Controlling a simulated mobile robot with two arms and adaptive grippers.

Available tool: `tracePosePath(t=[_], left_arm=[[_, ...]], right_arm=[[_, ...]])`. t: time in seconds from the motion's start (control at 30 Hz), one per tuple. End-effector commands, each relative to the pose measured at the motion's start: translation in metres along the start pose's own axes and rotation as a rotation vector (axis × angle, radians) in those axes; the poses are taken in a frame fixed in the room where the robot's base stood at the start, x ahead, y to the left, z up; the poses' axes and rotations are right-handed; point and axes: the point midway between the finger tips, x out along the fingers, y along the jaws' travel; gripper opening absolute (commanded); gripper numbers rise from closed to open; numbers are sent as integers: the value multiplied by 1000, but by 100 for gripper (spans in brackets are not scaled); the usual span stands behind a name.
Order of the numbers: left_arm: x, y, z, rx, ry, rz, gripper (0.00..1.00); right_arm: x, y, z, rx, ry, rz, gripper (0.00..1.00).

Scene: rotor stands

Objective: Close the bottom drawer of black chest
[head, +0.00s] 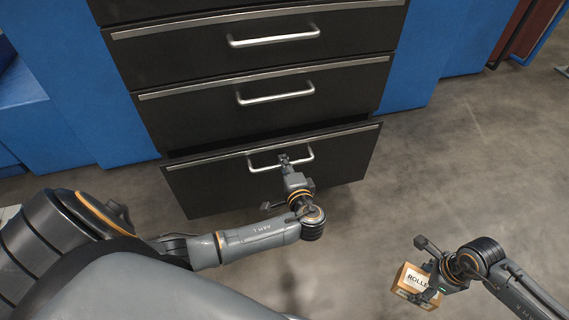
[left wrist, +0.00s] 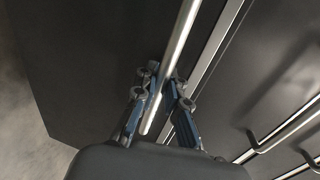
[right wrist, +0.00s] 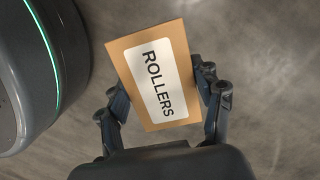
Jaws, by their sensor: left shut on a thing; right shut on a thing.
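The black chest (head: 200,115) stands ahead with its drawers facing me. Its bottom drawer (head: 215,188) juts out a little, and a dark gap shows above its front. My left gripper (head: 283,160) is at that drawer's silver bar handle (head: 304,155). In the left wrist view its fingers (left wrist: 162,85) are shut on the handle bar (left wrist: 180,35), one on each side. My right gripper (head: 430,272) is shut on a cardboard box (head: 411,280) labelled ROLLERS. The box (right wrist: 178,62) also shows between the fingers in the right wrist view, held away from the chest.
The upper drawers (head: 170,75) look shut, each with a silver handle. Blue cabinets (head: 75,80) flank the chest on both sides. The grey concrete floor (head: 450,150) is clear on the right. A red-brown and blue object (head: 525,35) stands at the top right.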

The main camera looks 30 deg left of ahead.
Motion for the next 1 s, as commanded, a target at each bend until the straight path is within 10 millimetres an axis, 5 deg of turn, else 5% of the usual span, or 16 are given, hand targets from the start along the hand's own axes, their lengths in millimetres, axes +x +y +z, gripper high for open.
tracePosePath(t=[0.33, 0.67, 0.7, 0.8, 1.0], left_arm=[[41, -8, 0, 1, -1, -1, 0], [44, -9, 0, 0, 1, 0, 0], [44, -9, 0, 0, 1, 0, 17], [44, -9, 0, 0, 1, 0, 34], [44, -9, 0, 0, 0, 0, 34]], right_arm=[[1, 0, 0, 0, -1, -1, 22], [1, 0, 0, 0, -1, -1, 22], [1, 0, 0, 0, -1, -1, 22], [1, 0, 0, 0, -1, -1, 22], [1, 0, 0, 0, -1, -1, 22]])
